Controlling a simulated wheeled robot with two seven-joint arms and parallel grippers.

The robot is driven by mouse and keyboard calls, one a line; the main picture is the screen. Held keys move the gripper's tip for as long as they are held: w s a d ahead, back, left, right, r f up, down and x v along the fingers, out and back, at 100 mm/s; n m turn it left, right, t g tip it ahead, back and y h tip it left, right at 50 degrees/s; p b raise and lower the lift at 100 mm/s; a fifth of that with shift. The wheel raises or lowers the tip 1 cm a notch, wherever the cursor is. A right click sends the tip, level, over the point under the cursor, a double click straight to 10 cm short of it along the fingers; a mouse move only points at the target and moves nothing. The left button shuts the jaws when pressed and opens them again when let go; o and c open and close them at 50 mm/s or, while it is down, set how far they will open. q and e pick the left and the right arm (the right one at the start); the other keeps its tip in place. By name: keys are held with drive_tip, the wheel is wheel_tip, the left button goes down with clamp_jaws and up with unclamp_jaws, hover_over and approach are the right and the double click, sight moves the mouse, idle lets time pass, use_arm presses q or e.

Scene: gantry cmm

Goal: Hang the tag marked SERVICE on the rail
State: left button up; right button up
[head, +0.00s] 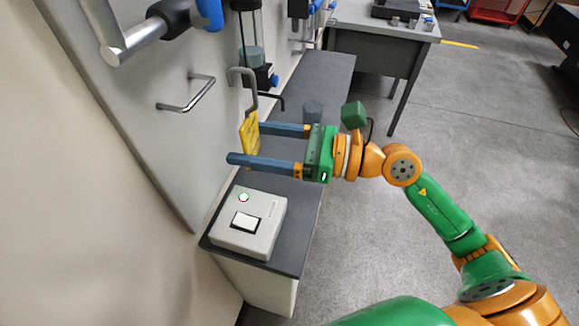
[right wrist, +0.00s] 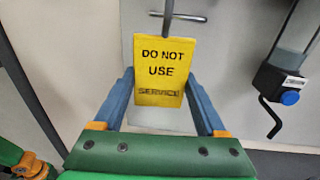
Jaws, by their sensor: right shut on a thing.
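The yellow tag (head: 249,138) reads DO NOT USE, with SERVICE below in smaller letters, in the right wrist view (right wrist: 163,75). A grey hook (head: 250,88) rises from its top. My right gripper (head: 246,143) is shut on the tag by its side edges and holds it upright above the dark bench, near the wall panel. A grey U-shaped bar (head: 188,97), which looks like the rail, sticks out of the panel to the left of the hook. In the right wrist view a short bar (right wrist: 190,17) crosses behind the hook; contact cannot be told. My left gripper is not in view.
A light grey box (head: 262,238) with a white switch and green-ringed button stands on the dark bench (head: 315,88) below the gripper. A dark unit with a blue knob (head: 274,80) is behind the hook. A thick grey tube (head: 135,42) juts out at upper left. Open floor lies right.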

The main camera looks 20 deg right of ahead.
sight(195, 141)
drive_tip(key=shift+w+a+f+b, duration=0.2)
drive_tip(key=shift+f+b, duration=0.25)
drive_tip(key=shift+f, duration=0.2)
drive_tip(key=shift+d+f+b, duration=0.15)
drive_tip(key=shift+b, duration=0.2)
drive_tip(key=shift+d+f+m+t+b, duration=0.2)
drive_tip(key=shift+d+m+t+b, duration=0.25)
drive_tip(key=shift+t, duration=0.15)
drive_tip(key=shift+w+r+h+p, duration=0.2)
drive_tip(key=shift+r+h+p, duration=0.1)
drive_tip(key=shift+p, duration=0.15)
drive_tip(key=p+x, duration=0.6)
drive_tip(key=x, duration=0.1)
drive_tip(key=shift+w+a+f, duration=0.15)
drive_tip(key=shift+a, duration=0.1)
drive_tip(key=shift+w+a+f+b, duration=0.1)
drive_tip(key=shift+a+f+b, duration=0.05)
drive_tip(key=shift+f+b, duration=0.85)
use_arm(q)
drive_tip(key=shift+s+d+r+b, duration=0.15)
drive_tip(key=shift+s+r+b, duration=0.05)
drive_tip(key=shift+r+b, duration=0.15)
use_arm(e)
drive_tip(key=shift+f, duration=0.3)
